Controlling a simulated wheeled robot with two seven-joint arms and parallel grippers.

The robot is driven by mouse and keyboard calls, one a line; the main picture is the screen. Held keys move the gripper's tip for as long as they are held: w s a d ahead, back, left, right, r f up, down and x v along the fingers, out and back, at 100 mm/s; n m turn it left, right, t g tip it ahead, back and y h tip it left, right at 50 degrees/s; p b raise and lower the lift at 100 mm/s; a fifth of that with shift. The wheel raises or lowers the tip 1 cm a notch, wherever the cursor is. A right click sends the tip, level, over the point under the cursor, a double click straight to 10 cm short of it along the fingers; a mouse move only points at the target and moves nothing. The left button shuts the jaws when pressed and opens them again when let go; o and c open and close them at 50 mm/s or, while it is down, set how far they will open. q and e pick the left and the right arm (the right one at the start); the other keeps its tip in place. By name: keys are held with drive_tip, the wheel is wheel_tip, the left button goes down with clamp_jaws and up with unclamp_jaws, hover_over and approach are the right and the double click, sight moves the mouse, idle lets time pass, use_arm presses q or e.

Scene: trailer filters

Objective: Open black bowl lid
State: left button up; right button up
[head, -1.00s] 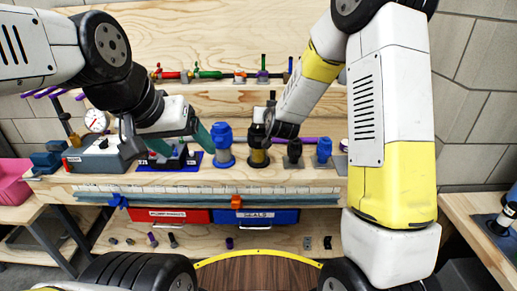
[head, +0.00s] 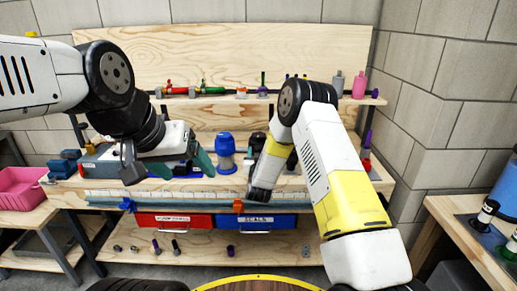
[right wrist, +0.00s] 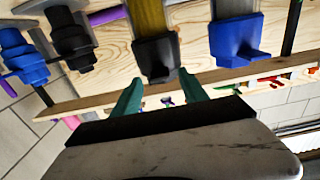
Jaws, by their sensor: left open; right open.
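The filter with the black lid (head: 257,143) stands on the bench right of the blue filter (head: 226,152), partly hidden by my right arm. In the right wrist view it appears inverted, with its black lid (right wrist: 155,58) and yellowish bowl (right wrist: 150,17). My right gripper (right wrist: 160,90) is open, its teal fingers pointing toward the black lid, with nothing visible between them. My left gripper (head: 182,166) is open, in front of the grey box at the bench's left side.
The blue filter also shows in the right wrist view (right wrist: 236,38), beside the black-lidded one. A smaller black part (right wrist: 70,40) and blue part (right wrist: 20,55) stand on its other side. Red (head: 172,221) and blue (head: 255,221) drawers sit under the bench. A shelf with valves runs behind.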

drive_tip(key=shift+w, duration=0.75)
clamp_jaws()
idle(0.9)
